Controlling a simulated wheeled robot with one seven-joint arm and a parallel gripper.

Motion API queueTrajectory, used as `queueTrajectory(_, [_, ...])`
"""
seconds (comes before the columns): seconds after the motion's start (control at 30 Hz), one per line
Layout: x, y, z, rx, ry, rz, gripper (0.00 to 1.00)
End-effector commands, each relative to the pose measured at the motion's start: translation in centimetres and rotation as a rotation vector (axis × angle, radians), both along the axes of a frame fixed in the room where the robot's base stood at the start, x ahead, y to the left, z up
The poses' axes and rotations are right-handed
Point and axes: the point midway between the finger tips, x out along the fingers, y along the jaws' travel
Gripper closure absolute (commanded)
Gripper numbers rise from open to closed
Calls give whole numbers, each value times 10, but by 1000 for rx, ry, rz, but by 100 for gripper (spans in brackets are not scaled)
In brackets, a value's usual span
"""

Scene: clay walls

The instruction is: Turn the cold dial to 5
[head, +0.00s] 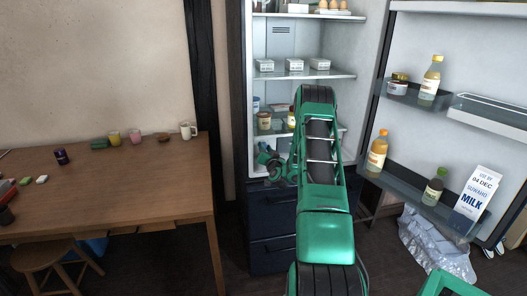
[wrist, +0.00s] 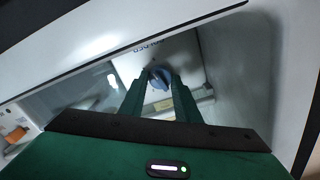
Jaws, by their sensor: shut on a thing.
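The cold dial (wrist: 159,78) is a blue-grey knob with printed marks on the pale panel above it in the wrist view. My gripper (wrist: 158,90) has its two green fingers on either side of the knob and is shut on it. The marks are too small and blurred to read, so I cannot tell the setting. In the head view my green arm reaches into the open fridge (head: 284,45), and the dial is hidden there.
The fridge door stands open on the right, with bottles and a milk carton (head: 476,197) in its racks. Shelves inside hold white tubs (head: 294,64) and eggs. A wooden table (head: 130,180) with cups stands at the left, a stool (head: 50,258) before it.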

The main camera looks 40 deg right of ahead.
Motion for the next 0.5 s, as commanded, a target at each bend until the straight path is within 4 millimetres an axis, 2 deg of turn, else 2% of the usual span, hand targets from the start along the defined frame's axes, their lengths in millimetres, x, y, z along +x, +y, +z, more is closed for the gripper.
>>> queueTrajectory(0.2, [-1, 0, -1, 130, -77, 0, 93])
queueTrajectory(0.5, [-1, 1, -2, 231, -137, 1, 93])
